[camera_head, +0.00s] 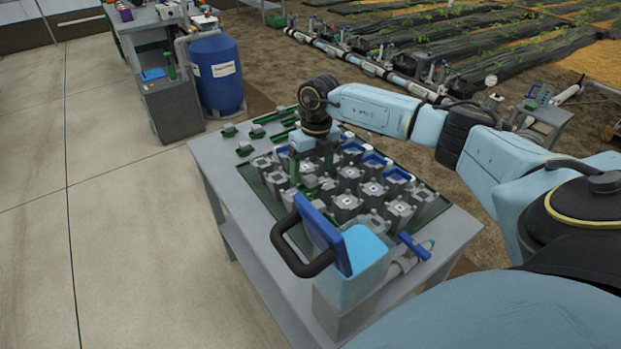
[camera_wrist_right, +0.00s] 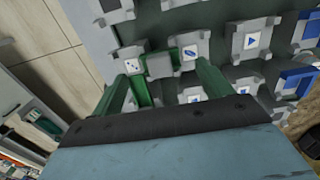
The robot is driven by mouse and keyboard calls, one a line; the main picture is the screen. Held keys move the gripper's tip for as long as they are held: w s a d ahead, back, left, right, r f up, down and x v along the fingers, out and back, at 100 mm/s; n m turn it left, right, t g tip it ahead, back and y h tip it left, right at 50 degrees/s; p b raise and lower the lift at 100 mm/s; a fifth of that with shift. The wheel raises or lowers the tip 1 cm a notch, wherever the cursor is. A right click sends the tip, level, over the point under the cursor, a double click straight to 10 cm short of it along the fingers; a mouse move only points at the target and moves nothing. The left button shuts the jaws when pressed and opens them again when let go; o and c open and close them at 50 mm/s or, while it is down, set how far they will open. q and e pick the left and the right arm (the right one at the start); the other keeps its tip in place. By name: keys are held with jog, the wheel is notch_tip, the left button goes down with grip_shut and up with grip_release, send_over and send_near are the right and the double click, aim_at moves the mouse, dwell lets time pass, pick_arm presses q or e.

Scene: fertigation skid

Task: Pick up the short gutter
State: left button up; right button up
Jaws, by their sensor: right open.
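My right gripper (camera_head: 308,176) points down, open, over the rack of grey holders in the head view. In the right wrist view the green fingers of the right gripper (camera_wrist_right: 163,72) stand apart. A short green piece (camera_wrist_right: 158,65), which may be the short gutter, shows between them, between two grey holders with picture labels. I cannot tell whether the fingers touch it. Another narrow green piece (camera_wrist_right: 142,92) runs down beside the left finger. In the head view the place under the gripper is partly hidden by the hand. My left gripper is not in view.
The grey table (camera_head: 215,150) carries a dark tray (camera_head: 425,217) of several grey holders. Loose green pieces (camera_head: 257,131) lie at its far left. A light-blue box (camera_head: 365,258) with a black handle stands at the near edge. A blue barrel (camera_head: 215,75) stands behind.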

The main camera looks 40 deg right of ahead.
notch_tip(320, 180, down, 3)
jog(key=shift+a+r, duration=0.15)
jog(key=shift+r, duration=0.05)
jog(key=shift+c, duration=0.5)
jog(key=c, duration=1)
jog(key=shift+r, duration=0.15)
